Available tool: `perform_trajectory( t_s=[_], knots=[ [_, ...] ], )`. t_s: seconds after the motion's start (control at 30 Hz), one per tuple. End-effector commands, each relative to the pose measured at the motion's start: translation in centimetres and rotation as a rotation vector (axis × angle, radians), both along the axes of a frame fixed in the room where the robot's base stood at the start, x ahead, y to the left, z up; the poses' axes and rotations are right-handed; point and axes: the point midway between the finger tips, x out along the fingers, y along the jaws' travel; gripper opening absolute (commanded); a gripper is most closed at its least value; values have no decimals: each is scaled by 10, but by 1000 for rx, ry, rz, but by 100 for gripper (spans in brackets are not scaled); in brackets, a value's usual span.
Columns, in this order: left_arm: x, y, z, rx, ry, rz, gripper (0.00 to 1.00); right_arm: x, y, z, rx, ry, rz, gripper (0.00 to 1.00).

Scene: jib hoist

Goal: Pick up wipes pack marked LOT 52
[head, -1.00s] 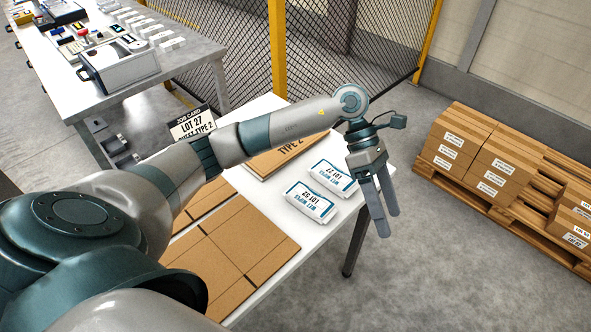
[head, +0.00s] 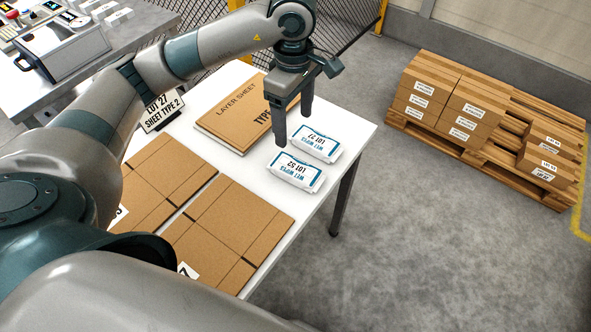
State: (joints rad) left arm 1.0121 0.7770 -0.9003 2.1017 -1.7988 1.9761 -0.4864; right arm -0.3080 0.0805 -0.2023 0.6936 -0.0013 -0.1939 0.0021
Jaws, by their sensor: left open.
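The wipes pack marked LOT 52 (head: 297,171) is white with blue print and lies flat on the white table, nearer to me of two alike packs. The other pack, marked LOT 27 (head: 317,143), lies just behind it. My left gripper (head: 293,128) is open and empty, its fingers pointing down. In the picture its fingertips are just above and behind the LOT 52 pack, beside the LOT 27 pack. I cannot tell its exact height. My right gripper is not in view.
Flat cardboard sheets (head: 228,228) cover the near table. A layer sheet stack (head: 228,112) and a job card (head: 162,108) reading LOT 27 stand behind. A pallet (head: 480,150) with cartons is at right. The white table's (head: 352,137) right edge is close to the packs.

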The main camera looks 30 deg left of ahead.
Motion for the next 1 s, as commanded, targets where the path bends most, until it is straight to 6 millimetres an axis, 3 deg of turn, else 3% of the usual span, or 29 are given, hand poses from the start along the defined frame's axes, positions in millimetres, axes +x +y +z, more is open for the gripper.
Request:
perform_trajectory(
  t_s=[0.17, 0.4, 0.7, 1.0],
  knots=[
    [-1, 0, -18, 0, 5, 0, 72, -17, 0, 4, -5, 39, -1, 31],
    [-2, 0, -60, 0, 8, 2, 72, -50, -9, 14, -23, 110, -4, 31],
    [-1, 0, -107, 0, 4, 2, 72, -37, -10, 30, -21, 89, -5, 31],
    [0, 0, -117, 0, 1, 0, 72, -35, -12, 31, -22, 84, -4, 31]
  ],
)
